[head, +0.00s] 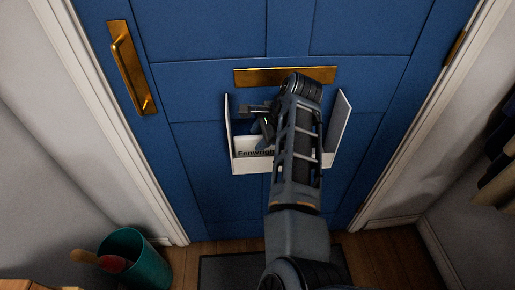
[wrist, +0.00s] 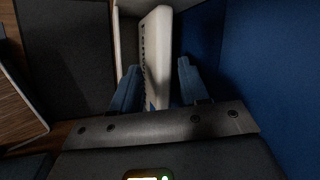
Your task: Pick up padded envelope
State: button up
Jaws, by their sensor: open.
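In the wrist view a pale, cream-white flat item (wrist: 156,50), which looks like the padded envelope, stands on edge with dark marks along its left side. My gripper (wrist: 160,66) is open, with one finger on each side of it. I cannot tell whether the fingers touch it. In the head view my gripper (head: 264,130) points down into a white open-topped letter box (head: 301,160) on the door. The box front has dark lettering. The envelope cannot be made out in the head view, where the gripper, arm and box front cover that spot.
The blue door (head: 200,75) has a brass letter slot (head: 250,77) above the box and a brass pull handle (head: 131,70) at left. A teal bucket (head: 135,258) stands at lower left. A dark mat (head: 222,268) lies below. Dark clothing hangs at the right edge.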

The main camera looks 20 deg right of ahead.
jog(key=shift+f, duration=0.2)
dwell(0.3)
grip_shut()
dwell(0.4)
